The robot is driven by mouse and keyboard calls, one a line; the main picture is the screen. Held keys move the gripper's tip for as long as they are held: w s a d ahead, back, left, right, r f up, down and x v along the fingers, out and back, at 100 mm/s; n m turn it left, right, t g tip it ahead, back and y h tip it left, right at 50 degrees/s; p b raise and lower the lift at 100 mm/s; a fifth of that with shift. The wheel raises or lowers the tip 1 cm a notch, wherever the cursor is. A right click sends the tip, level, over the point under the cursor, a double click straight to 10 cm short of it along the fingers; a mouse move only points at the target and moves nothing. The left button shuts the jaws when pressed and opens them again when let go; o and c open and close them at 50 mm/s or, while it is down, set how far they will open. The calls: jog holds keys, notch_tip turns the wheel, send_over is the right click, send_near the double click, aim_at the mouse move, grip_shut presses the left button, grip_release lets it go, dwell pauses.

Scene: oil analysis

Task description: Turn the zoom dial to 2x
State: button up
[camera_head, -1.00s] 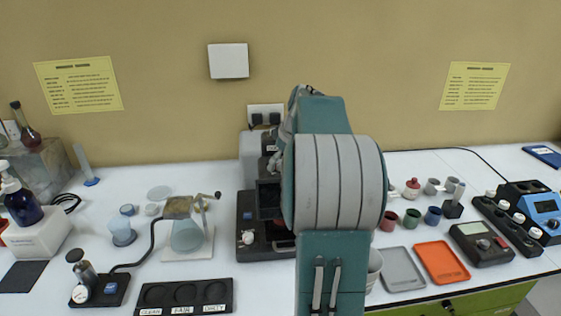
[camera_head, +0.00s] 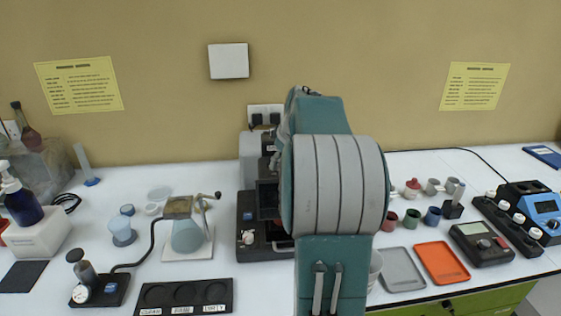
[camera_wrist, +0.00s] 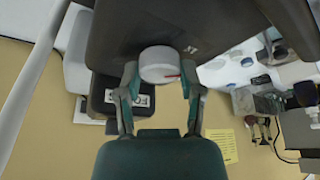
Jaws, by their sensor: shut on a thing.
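The zoom dial (camera_wrist: 160,62) is a round white knob with a red mark on its face, seen in the wrist view. It sits on the side of a dark machine (camera_wrist: 125,28). My gripper (camera_wrist: 159,76) has one finger on each side of the knob and is shut on it. In the head view, the dark machine (camera_head: 248,212) stands at mid-table, partly hidden behind my arm. My gripper and the dial are hidden there.
A grey tray (camera_head: 402,268), an orange tray (camera_head: 442,263) and small coloured cups (camera_head: 411,218) are to the right. A wall stands close behind.

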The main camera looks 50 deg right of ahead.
jog(key=m, duration=0.1)
jog(key=m+h, duration=0.1)
jog(key=m, duration=0.2)
jog(key=shift+a+f+g+h, duration=0.15)
jog(key=shift+f+g+h, duration=0.1)
jog(key=shift+g+h, duration=0.05)
jog(key=shift+m+g+h, duration=0.4)
jog(key=shift+m+h, duration=0.1)
jog(key=shift+m, duration=1.3)
jog(key=shift+f, duration=0.1)
jog(key=o, duration=1.2)
jog(key=shift+c, duration=0.2)
jog(key=shift+r, duration=0.25)
jog(key=shift+r, duration=0.2)
jog(key=v, duration=1.1)
